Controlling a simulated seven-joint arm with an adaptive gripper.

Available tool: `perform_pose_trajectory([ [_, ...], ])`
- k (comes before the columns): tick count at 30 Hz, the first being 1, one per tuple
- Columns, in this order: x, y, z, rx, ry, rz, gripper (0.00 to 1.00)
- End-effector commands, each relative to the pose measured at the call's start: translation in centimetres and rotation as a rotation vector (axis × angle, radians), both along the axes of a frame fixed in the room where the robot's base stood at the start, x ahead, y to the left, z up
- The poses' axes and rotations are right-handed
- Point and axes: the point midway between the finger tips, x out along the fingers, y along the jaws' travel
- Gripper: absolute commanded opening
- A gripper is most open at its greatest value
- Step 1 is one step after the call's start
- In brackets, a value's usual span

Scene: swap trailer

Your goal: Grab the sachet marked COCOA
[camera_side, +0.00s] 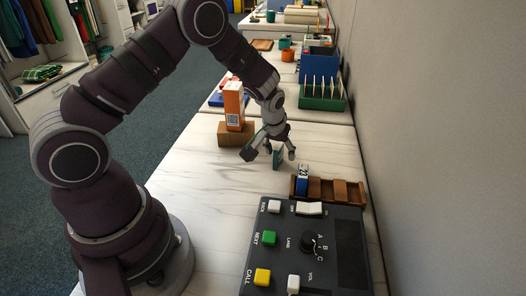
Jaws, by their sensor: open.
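My gripper (270,154) is open above the white marbled table, its fingers spread and pointing down. A small green packet-like thing (278,159) shows between the fingers, near the right one; I cannot tell whether it touches either finger. A blue and white packet (302,178) stands in the left compartment of a brown wooden rack (340,191), in front and to the right of my gripper. No lettering on either is readable, so I cannot tell which one, if any, is marked COCOA.
An orange and white box (234,106) stands on a wooden block (236,134) just behind and left of my gripper. A dark control panel (340,250) with buttons and a knob fills the front right. A green rack (322,103) stands farther back. A grey wall bounds the right.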

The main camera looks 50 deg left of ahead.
Motion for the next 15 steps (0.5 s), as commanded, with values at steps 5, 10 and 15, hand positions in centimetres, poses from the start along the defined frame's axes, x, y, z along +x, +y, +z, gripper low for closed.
perform_pose_trajectory([
  [5, -0.02, -0.01, 0.02, 0.0, 0.0, 0.0, 0.3],
  [10, -0.02, -0.01, 0.03, -0.001, 0.001, 0.0, 0.07],
  [15, -0.02, -0.01, 0.03, -0.001, 0.001, 0.0, 0.0],
])
